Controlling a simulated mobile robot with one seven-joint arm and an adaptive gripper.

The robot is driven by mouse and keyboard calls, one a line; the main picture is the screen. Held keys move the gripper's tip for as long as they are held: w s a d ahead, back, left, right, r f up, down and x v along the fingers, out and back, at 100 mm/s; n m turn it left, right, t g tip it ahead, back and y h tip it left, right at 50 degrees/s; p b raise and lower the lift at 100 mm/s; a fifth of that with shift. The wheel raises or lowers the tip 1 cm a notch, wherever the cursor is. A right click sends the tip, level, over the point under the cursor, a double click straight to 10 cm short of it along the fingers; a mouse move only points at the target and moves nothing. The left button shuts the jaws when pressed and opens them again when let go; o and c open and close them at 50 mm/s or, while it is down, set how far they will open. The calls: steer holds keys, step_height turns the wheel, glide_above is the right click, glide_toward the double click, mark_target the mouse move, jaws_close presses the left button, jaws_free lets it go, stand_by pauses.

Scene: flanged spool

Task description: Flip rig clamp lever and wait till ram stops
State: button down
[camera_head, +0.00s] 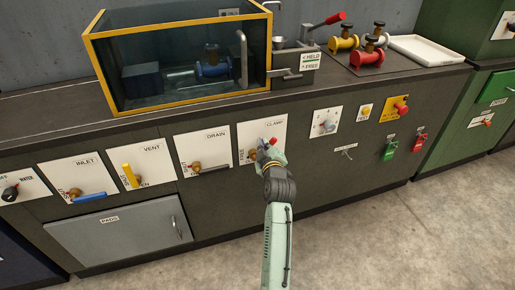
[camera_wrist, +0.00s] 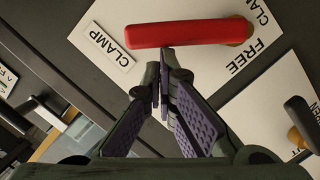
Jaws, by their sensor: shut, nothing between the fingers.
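The red clamp lever (camera_wrist: 185,34) crosses the top of the wrist view, its brass pivot at the right end. Its plate carries the words FREE and CLAMP near the pivot and a CLAMP label (camera_wrist: 102,46). My gripper (camera_wrist: 163,62) is shut and empty, its fingertips just below the lever's edge; I cannot tell if they touch. In the head view my gripper (camera_head: 268,150) is at the clamp panel (camera_head: 274,127) and hides most of the lever. The ram rod (camera_head: 181,75) lies in the yellow-framed tank (camera_head: 112,104), beside a blue spool (camera_head: 213,66).
A drain panel (camera_head: 217,143) with a dark lever is left of the clamp panel, then vent and inlet panels. A dial panel (camera_head: 326,121) and a red button on yellow (camera_head: 396,107) are to the right. Red and yellow spools and a white tray (camera_head: 428,50) stand on the counter.

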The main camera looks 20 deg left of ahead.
steer(key=w+d+f+m+g+y+b, duration=0.2)
steer(key=w+d+f+m+b, duration=0.1)
steer(key=m, duration=0.4)
steer(key=shift+w+d+f+m+b, duration=0.15)
steer(key=shift+d+f+m+b, duration=0.15)
steer(key=shift+d+f+b, duration=0.5)
steer(key=shift+f, duration=0.15)
steer(key=s+d+r, duration=0.5)
steer(key=s+r, duration=0.1)
steer(key=s, duration=0.2)
steer(key=shift+d+r+p, duration=0.2)
steer(key=shift+d+p, duration=0.05)
steer(key=shift+p, duration=0.05)
